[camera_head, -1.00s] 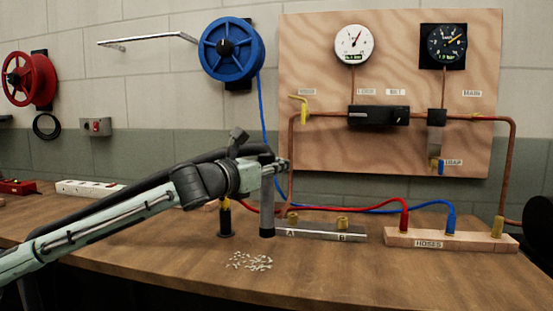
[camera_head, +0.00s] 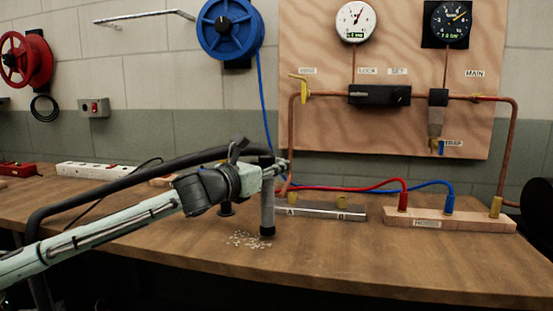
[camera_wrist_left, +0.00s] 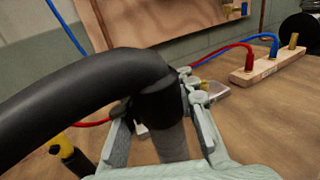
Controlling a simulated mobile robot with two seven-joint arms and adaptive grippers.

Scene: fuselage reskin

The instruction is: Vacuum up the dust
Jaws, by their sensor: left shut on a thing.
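My left gripper (camera_head: 277,168) is shut on the vacuum nozzle (camera_head: 267,208), a grey tube with black ends held upright above the workbench. A black hose (camera_head: 120,184) runs from its top back along my left arm. The dust (camera_head: 249,240), a patch of pale flecks, lies on the bench by the nozzle's lower end. I cannot tell whether the nozzle touches the bench. In the left wrist view the nozzle (camera_wrist_left: 171,142) sits between the fingers and the hose (camera_wrist_left: 80,95) hides much of the scene. My right gripper is not in view.
Behind the nozzle are a metal block marked A and B (camera_head: 320,210) and a wooden hose block (camera_head: 450,219) with red and blue hoses. A pipe board (camera_head: 390,60) with gauges stands behind. A power strip (camera_head: 95,169) lies left. The front right bench is clear.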

